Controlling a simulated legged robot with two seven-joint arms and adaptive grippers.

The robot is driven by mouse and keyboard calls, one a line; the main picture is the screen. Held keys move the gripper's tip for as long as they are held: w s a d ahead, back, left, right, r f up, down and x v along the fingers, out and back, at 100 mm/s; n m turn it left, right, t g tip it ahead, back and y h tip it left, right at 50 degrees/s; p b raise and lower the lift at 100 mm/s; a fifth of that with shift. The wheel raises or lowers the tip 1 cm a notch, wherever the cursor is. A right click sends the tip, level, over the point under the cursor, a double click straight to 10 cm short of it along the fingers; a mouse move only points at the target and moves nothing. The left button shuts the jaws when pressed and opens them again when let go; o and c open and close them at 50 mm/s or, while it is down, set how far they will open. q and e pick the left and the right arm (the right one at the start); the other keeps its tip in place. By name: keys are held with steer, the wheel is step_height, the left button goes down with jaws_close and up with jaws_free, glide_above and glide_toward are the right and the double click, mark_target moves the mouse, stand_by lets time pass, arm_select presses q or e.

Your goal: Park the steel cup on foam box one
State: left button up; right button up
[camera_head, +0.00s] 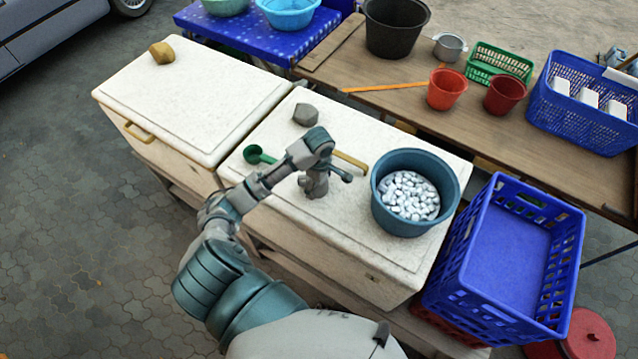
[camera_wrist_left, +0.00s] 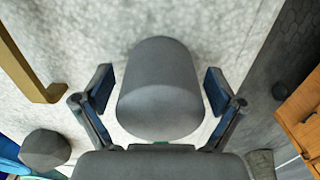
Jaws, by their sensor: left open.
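My left gripper (camera_head: 316,180) is low over the right-hand white foam box (camera_head: 270,215). In the left wrist view its fingers (camera_wrist_left: 160,92) are spread, with a smooth grey rounded object (camera_wrist_left: 158,70) between them. I see no firm grip on it, and the head view mostly hides it behind the gripper. I cannot tell whether it is the steel cup. A small silvery metal cup-like vessel (camera_head: 449,48) stands on the brown table. A second white foam box (camera_head: 190,95) is at the left. No number shows on either box. My right gripper is not in view.
On the right-hand box are a grey stone (camera_head: 305,114), a green scoop (camera_head: 255,154), a wooden stick (camera_head: 350,161) and a blue-grey basin (camera_head: 385,208) of pale pebbles. A tan stone (camera_head: 162,53) sits on the left box, otherwise bare. A blue crate (camera_head: 440,275) stands at right.

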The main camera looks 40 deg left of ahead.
arm_select(q)
step_height(320, 180, up, 11)
steer(key=shift+p, duration=1.1)
steer(key=shift+r, duration=0.45)
